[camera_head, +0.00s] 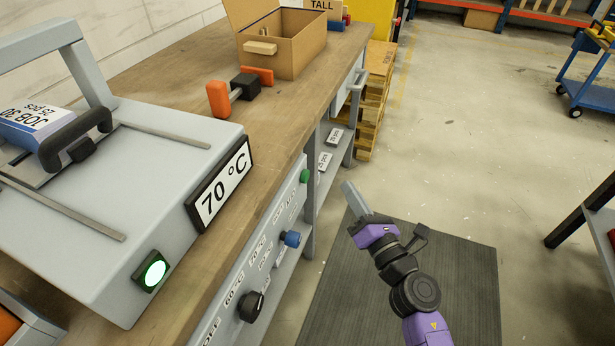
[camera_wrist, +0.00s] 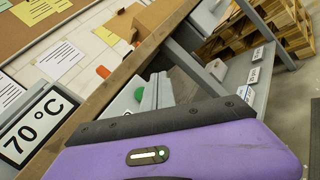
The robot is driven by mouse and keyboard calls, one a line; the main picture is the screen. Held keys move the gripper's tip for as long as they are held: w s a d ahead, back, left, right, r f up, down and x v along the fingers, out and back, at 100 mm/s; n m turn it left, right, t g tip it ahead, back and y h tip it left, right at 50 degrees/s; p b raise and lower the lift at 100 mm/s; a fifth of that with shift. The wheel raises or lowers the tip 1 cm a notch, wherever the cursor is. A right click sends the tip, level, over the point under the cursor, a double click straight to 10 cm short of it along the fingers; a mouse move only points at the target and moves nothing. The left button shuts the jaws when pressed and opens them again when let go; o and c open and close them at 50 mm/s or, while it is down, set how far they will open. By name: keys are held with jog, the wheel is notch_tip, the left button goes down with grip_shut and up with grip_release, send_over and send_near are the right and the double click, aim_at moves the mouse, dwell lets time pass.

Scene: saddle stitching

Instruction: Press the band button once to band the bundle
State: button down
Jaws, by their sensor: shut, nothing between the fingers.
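The grey banding machine (camera_head: 165,160) stands on the bench with a display reading 70 °C (camera_head: 222,185). A paper bundle marked JOB 30 (camera_head: 40,125) sits in it under a dark, padded clamp (camera_head: 75,140). A round green light or button (camera_head: 152,272) glows on the machine's front. The bench-front panel carries a green button (camera_head: 305,175), a blue knob (camera_head: 290,238) and a black dial (camera_head: 250,306); I cannot read which one is for banding. My gripper (camera_head: 348,188) is shut and empty, right of the panel and apart from it. In the wrist view the fingers (camera_wrist: 158,82) partly cover the panel near the green button (camera_wrist: 139,94).
An open cardboard box (camera_head: 290,45) and an orange-handled tool (camera_head: 218,98) sit farther back on the bench (camera_head: 190,72). Labelled shelves (camera_head: 325,160) and pallets (camera_head: 372,110) lie beyond the panel. The floor over the dark mat (camera_head: 455,270) is clear. A blue cart (camera_head: 585,90) stands far right.

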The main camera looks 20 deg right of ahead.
jog(key=w+a, duration=0.3)
jog(key=a, duration=0.2)
jog(key=shift+w+b, duration=0.3)
jog(key=shift+w, duration=0.1)
jog(key=shift+a, duration=0.25)
dwell(1.6)
jog(key=shift+w+a, duration=0.2)
jog(key=shift+w+a, duration=0.35)
jog(key=shift+a, duration=0.1)
dwell(0.9)
jog(key=shift+s+d, duration=0.6)
jog(key=shift+d, duration=0.15)
jog(key=s+d, duration=0.1)
jog(key=d, duration=0.1)
jog(key=s+d+p, duration=0.1)
jog(key=s+d, duration=0.1)
jog(key=shift+d, duration=0.1)
dwell(0.6)
